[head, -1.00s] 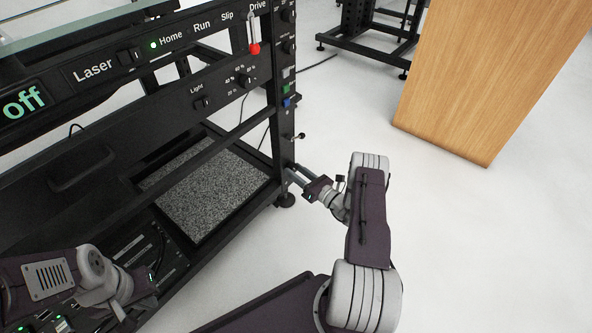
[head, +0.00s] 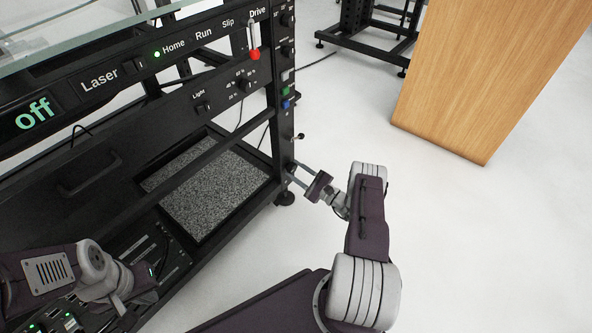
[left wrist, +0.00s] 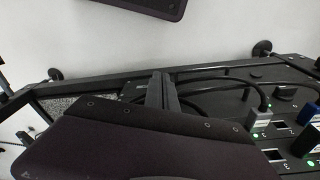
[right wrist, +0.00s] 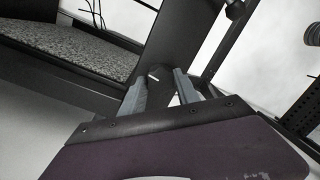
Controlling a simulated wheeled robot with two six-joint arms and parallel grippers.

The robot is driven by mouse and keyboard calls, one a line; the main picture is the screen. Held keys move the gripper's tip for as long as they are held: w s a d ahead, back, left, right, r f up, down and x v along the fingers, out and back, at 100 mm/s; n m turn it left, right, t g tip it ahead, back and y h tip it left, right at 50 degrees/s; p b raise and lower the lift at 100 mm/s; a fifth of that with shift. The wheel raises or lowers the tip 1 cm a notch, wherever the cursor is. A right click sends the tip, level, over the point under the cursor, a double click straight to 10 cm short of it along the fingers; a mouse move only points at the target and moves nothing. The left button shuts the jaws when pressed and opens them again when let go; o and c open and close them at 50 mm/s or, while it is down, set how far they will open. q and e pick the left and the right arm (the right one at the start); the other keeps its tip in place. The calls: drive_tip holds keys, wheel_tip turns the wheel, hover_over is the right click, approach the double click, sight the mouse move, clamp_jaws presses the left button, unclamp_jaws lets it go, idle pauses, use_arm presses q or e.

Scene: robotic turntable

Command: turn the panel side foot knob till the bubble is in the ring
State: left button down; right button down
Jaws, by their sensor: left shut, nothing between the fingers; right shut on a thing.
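The panel-side post of the black turntable frame (head: 283,100) stands mid-picture in the head view, with a round foot (head: 284,198) on the floor. My right gripper (head: 291,169) reaches the lower post just above that foot. In the right wrist view its two grey fingers (right wrist: 160,82) stand either side of a dark rounded knob (right wrist: 160,70), closed on it; the knob is mostly hidden. My left gripper is low left over the frame's lower deck; in the left wrist view its fingers (left wrist: 160,80) are together and empty. I see no bubble or ring in any view.
A red-tipped lever (head: 254,53) and several switches sit on the panel above. A speckled grey slab (head: 205,190) lies inside the frame. A wooden cabinet (head: 480,90) stands at the right. Cables and lit sockets (left wrist: 262,125) lie near my left gripper.

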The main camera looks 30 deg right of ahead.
drive_tip(key=n, duration=0.4)
drive_tip(key=shift+d+y+p, duration=0.1)
drive_tip(key=shift+y+p, duration=0.2)
drive_tip(key=shift+p, duration=0.1)
drive_tip(key=n+p, duration=0.1)
drive_tip(key=n, duration=0.3)
drive_tip(key=shift+r+g, duration=0.15)
drive_tip(key=shift+g, duration=0.15)
drive_tip(key=n+p, duration=0.1)
drive_tip(key=n, duration=0.3)
drive_tip(key=shift+d+y, duration=0.1)
drive_tip(key=shift+y, duration=0.3)
drive_tip(key=n+g+p, duration=0.1)
drive_tip(key=n, duration=0.2)
drive_tip(key=shift+r+n+p, duration=0.15)
drive_tip(key=shift+n+p, duration=0.2)
drive_tip(key=shift+n, duration=0.05)
drive_tip(key=n+p, duration=0.2)
drive_tip(key=n, duration=0.1)
drive_tip(key=shift+n, duration=0.4)
drive_tip(key=n+p, duration=0.2)
drive_tip(key=n, duration=0.1)
drive_tip(key=shift+r+n, duration=0.15)
drive_tip(key=shift+n, duration=0.15)
drive_tip(key=n+p, duration=0.2)
drive_tip(key=n, duration=0.1)
drive_tip(key=shift+n+g+h, duration=0.3)
drive_tip(key=shift+n+h, duration=0.1)
drive_tip(key=shift+n+p, duration=0.9)
drive_tip(key=shift+n, duration=0.4)
